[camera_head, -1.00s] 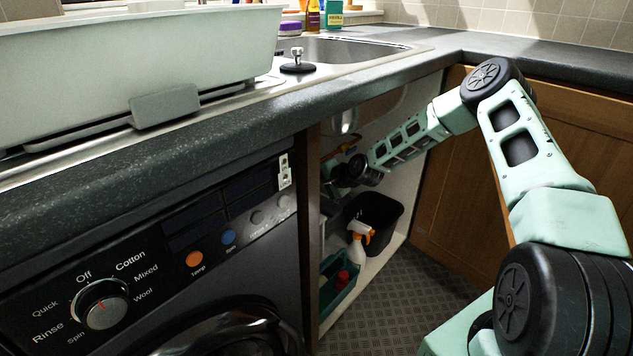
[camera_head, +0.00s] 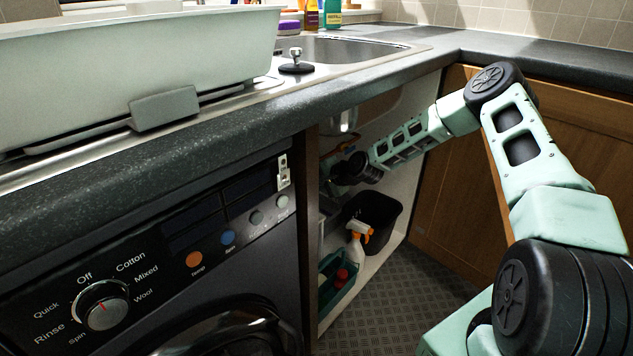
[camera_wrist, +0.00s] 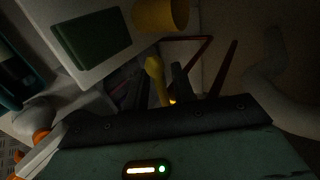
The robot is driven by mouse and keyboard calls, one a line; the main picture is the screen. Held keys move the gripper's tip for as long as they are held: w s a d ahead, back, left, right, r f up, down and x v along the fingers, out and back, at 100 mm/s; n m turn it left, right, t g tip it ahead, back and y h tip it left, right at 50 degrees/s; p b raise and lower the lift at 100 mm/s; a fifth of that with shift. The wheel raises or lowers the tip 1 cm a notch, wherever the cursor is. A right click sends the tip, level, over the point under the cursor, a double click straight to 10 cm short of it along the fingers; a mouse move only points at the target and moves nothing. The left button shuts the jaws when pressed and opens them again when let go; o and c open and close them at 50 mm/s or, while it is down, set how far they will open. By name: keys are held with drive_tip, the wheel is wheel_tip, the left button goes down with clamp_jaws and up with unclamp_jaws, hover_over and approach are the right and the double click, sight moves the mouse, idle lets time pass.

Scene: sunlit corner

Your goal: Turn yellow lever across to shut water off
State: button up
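The yellow lever (camera_wrist: 155,72) shows in the dim wrist view, pointing up from the front of my gripper (camera_wrist: 162,88). Dark finger shapes stand on both sides of it. The lever appears to lie between them, but I cannot tell whether they touch it. In the head view my gripper is inside the open cupboard under the sink, mostly hidden behind my wrist and in shadow. The lever cannot be made out in the head view.
A black bin (camera_head: 376,218), a spray bottle (camera_head: 357,242) and a green caddy (camera_head: 336,284) stand low in the cupboard. The washing machine (camera_head: 190,255) is left of the opening, the worktop (camera_head: 250,135) above. In the wrist view, a yellow cylinder (camera_wrist: 160,14) is near the top.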

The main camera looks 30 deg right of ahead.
drive_tip(key=p+v, duration=0.4)
drive_tip(key=v, duration=1.3)
drive_tip(key=shift+s, duration=0.2)
